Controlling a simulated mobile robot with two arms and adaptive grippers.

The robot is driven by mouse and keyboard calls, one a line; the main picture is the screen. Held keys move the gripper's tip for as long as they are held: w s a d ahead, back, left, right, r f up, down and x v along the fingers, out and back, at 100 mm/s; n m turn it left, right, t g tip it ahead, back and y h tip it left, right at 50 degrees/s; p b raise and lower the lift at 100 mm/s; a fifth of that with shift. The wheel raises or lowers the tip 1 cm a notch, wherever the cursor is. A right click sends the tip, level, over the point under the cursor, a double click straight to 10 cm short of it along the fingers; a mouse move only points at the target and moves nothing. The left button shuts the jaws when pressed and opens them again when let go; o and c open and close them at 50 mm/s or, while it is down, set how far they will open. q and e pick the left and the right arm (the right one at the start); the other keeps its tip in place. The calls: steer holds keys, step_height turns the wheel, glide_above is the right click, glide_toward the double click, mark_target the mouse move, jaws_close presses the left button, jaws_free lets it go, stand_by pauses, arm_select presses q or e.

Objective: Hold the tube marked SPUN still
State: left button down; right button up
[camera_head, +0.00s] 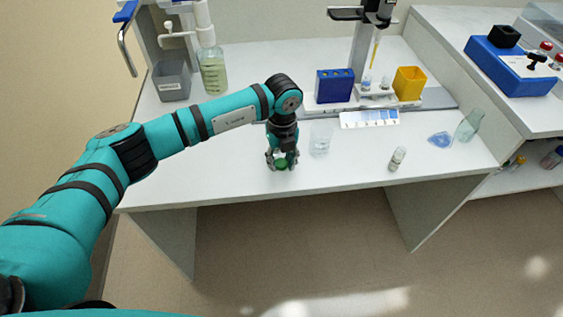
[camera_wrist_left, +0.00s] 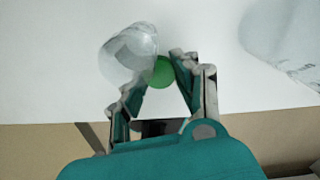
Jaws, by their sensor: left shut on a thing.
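My left gripper (camera_head: 282,163) is low over the front of the white bench, pointing down. It is shut on a small green round thing (camera_head: 281,163), which also shows between its fingertips in the left wrist view (camera_wrist_left: 162,72). Whether this is the cap of a tube cannot be told, as the fingers hide the rest. A small clear vial (camera_head: 397,158) with a pale top stands apart on the bench, to the right. I can read no SPUN marking on anything. My right gripper is not in view.
A clear beaker (camera_head: 320,140) stands close beside my left gripper. Behind are a blue rack (camera_head: 335,86), a yellow container (camera_head: 409,82) and a white strip (camera_head: 369,119). A glass bottle (camera_head: 469,125) and a blue dish (camera_head: 440,139) lie right. The bench's front edge is near.

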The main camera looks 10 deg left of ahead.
arm_select(q)
steer(key=c, duration=1)
jaws_free()
steer(key=shift+f, duration=0.1)
